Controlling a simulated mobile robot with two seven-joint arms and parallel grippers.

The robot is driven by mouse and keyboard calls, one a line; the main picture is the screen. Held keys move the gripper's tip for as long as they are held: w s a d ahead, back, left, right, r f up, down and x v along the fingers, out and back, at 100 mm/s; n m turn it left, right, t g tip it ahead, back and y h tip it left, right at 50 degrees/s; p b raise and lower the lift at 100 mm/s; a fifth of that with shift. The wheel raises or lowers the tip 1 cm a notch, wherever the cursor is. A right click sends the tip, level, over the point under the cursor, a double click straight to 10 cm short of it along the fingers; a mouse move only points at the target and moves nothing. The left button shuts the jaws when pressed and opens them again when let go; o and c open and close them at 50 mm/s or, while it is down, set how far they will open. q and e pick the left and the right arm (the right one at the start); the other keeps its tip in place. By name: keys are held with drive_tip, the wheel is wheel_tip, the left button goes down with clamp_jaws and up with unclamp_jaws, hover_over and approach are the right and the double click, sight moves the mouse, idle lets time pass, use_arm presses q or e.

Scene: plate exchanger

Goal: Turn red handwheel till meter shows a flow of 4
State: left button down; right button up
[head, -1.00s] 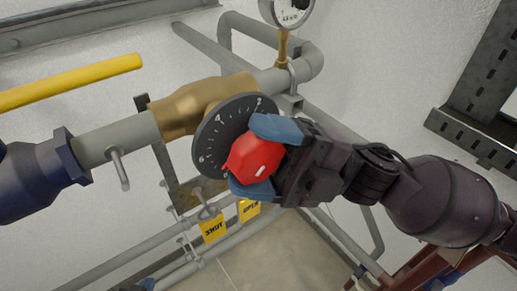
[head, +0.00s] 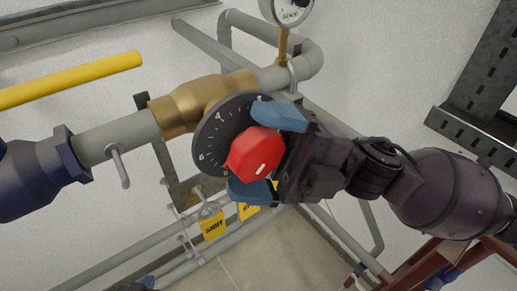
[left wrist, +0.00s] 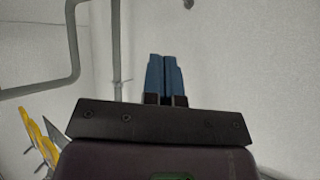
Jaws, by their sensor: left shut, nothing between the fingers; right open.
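The red handwheel (head: 255,150) sits in front of a dark round scale disc (head: 208,140) on the brass valve body (head: 190,105). My right gripper (head: 266,153) has its blue fingers apart, one above and one below the handwheel, around its right part. I cannot tell whether the fingers touch it. The round meter (head: 292,10) is cut off by the top edge, so its reading cannot be told. My left gripper (left wrist: 165,78) is shut and empty in the left wrist view.
A yellow bar (head: 70,80) and a grey pipe with a small lever (head: 119,168) lie left of the valve. Yellow tags (head: 213,226) hang below on thin pipes. A perforated metal rail (head: 480,135) is at the right.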

drive_tip(key=shift+w+d+f, duration=0.1)
drive_tip(key=shift+d+f, duration=0.1)
drive_tip(key=shift+d, duration=0.05)
use_arm(q)
drive_tip(key=w+f+b, duration=0.1)
drive_tip(key=b, duration=0.2)
drive_tip(key=shift+w+f, duration=0.1)
drive_tip(key=shift+f, duration=0.2)
use_arm(e)
drive_tip(key=v, duration=1)
drive_tip(key=shift+d+r, duration=0.1)
drive_tip(key=shift+d, duration=0.05)
